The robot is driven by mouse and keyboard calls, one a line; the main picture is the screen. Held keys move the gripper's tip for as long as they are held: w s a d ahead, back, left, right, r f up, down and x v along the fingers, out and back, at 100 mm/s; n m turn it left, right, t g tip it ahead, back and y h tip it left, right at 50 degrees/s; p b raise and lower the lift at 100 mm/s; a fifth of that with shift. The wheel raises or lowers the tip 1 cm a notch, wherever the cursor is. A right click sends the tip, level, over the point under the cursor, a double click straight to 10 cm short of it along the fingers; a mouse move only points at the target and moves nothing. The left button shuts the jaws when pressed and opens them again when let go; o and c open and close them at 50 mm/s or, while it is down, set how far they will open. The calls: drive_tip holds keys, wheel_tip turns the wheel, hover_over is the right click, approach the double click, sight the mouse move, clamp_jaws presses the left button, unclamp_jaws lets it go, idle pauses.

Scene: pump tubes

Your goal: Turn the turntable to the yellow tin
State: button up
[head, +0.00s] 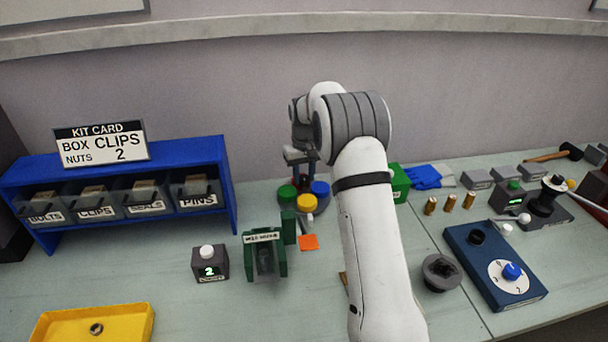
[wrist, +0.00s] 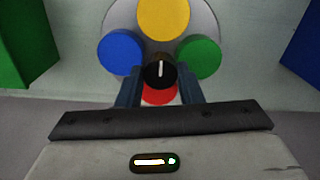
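The round turntable carries a yellow tin (head: 306,203), a green tin (head: 287,194), a blue tin (head: 320,188) and a red tin. In the wrist view the yellow tin (wrist: 163,16) is at the top, the blue tin (wrist: 119,52) left, the green tin (wrist: 199,57) right. The red tin (wrist: 159,96) is partly hidden under the knob. A black knob (wrist: 160,74) with a white pointer line stands at the centre. My gripper (wrist: 160,80) points down with a finger on each side of the knob, seemingly touching it. In the head view my gripper (head: 302,165) is above the turntable.
A green holder (head: 264,255) and an orange square (head: 308,242) lie in front of the turntable. A green box (head: 397,184) and blue cloth (head: 425,177) are to its right. A blue rack (head: 228,175) of labelled bins stands left.

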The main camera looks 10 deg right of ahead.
sight(304, 178)
drive_tip(key=o, duration=0.4)
drive_tip(key=shift+r, duration=0.1)
wheel_tip(304, 178, up, 8)
drive_tip(key=shift+f+b, duration=0.25)
drive_tip(key=shift+b, duration=0.1)
drive_tip(key=shift+r, duration=0.1)
